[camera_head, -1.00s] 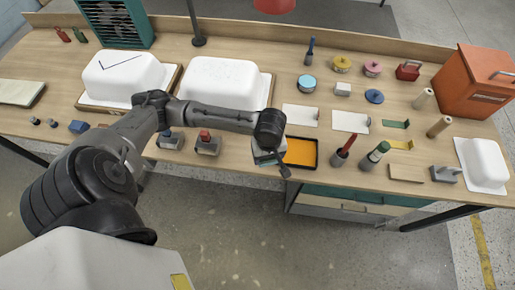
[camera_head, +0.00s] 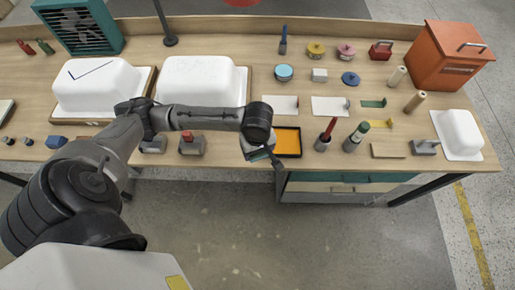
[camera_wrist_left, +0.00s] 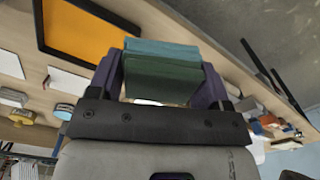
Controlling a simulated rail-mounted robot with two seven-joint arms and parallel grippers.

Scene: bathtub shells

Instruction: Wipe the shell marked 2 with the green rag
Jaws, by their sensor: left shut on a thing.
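My left gripper (camera_head: 262,155) is beside a black tray with an orange floor (camera_head: 288,143), at the front edge of the bench. In the left wrist view its purple fingers (camera_wrist_left: 162,82) are shut on a folded green rag (camera_wrist_left: 160,72), with a lighter teal band along its top. Two large white shells stand on boards at the left: one with a dark tick-like mark (camera_head: 98,84), and one to its right (camera_head: 200,80) with faint marks on its far edge. I cannot read a number on either. My right gripper is not in view.
A smaller white shell (camera_head: 461,132) lies at the right end. An orange box (camera_head: 450,60) stands behind it. Brushes in holders (camera_head: 325,135), tins, cards and small blocks crowd the bench right of the tray. Floor is open in front.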

